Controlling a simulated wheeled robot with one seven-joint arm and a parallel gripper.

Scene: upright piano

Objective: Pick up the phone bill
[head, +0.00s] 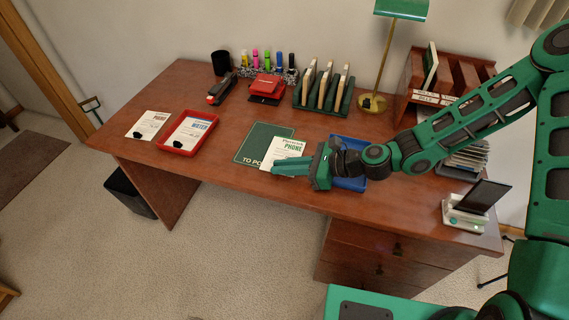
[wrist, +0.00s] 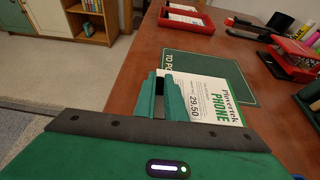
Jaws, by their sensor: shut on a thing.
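The phone bill (head: 285,150) is a white sheet with green "PHONE" lettering, lying partly over the dark green "TO PO..." mat (head: 253,143) on the desk. In the wrist view the bill (wrist: 208,98) also shows the figure 29.50. My gripper (head: 291,167) reaches in from the right at the desk's front edge. In the wrist view its green fingers (wrist: 166,97) are shut on the bill's near edge. The fingers hide part of that edge, and I cannot tell whether the bill is lifted at all.
A red tray (head: 161,144) with a water bill and another white sheet (head: 148,125) lie to the left. A blue tray (head: 350,183) sits beneath my wrist. A stapler (head: 221,90), green file rack (head: 309,101), lamp (head: 388,50) and phone stand (head: 465,218) stand around.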

